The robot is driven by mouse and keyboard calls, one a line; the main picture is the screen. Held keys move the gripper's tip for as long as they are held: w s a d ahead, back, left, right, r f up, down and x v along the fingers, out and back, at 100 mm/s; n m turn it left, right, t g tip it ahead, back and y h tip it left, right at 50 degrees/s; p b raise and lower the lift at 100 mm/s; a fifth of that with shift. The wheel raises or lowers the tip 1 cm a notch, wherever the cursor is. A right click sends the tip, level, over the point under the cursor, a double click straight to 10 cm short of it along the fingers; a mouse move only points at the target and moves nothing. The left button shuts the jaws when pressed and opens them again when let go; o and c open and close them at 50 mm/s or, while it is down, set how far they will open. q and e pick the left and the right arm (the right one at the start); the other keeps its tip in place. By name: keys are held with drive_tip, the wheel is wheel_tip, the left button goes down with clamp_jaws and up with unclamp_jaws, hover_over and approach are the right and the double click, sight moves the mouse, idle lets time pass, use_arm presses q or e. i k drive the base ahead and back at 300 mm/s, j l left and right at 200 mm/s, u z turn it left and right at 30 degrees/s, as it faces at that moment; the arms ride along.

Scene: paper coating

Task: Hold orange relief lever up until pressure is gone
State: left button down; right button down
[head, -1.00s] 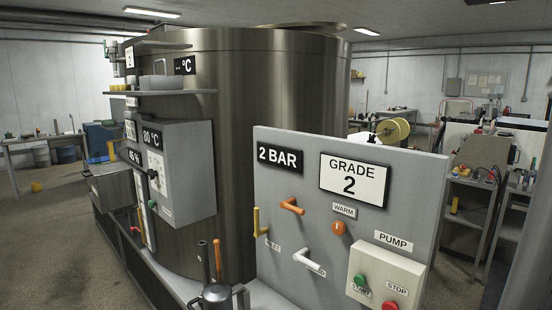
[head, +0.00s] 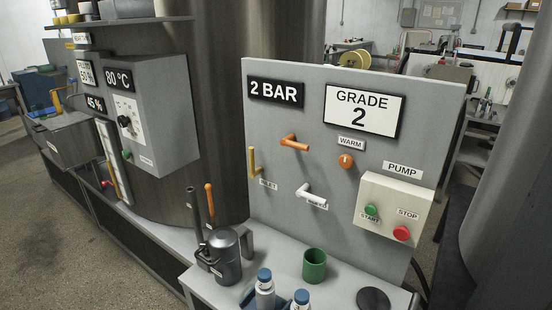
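An orange lever (head: 295,143) sticks out from the upright grey panel (head: 225,130), below a display (head: 276,90) that reads "2 BAR". No readable label shows beside it. A second orange handle (head: 210,204) stands upright at a lidded metal pot (head: 226,260) on the bench, next to a dark handle (head: 194,212). I cannot tell from labels which one is the relief lever. Neither of my grippers is in view, and nothing touches either orange handle.
A green cup (head: 314,265), blue-capped bottles (head: 264,284) and a black disc (head: 373,299) occupy the bench.

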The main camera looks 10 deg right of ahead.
sight(288, 140)
drive_tip(key=i+j+z, duration=0.1)
drive_tip(key=j, duration=0.45)
drive_tip(key=i+j, duration=0.1)
drive_tip(key=j, duration=0.45)
drive_tip(key=i+j+z, duration=0.15)
drive_tip(key=j, duration=0.4)
drive_tip(key=j+z, duration=0.1)
drive_tip(key=j, duration=0.45)
